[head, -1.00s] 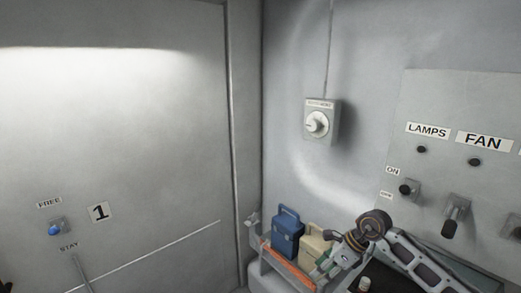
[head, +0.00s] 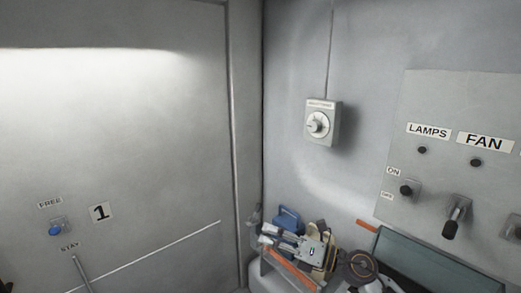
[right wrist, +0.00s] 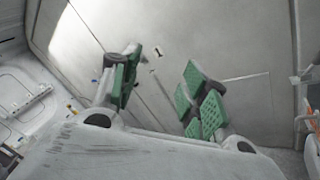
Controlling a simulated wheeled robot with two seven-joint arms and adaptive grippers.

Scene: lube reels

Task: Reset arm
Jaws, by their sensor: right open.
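My left gripper does not show in either view.
A dial box (head: 320,124) is on the wall. A switch panel (head: 437,115) marked LAMPS and FAN is at right. A blue-knobbed FREE/STAY switch (head: 56,229) is at left.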

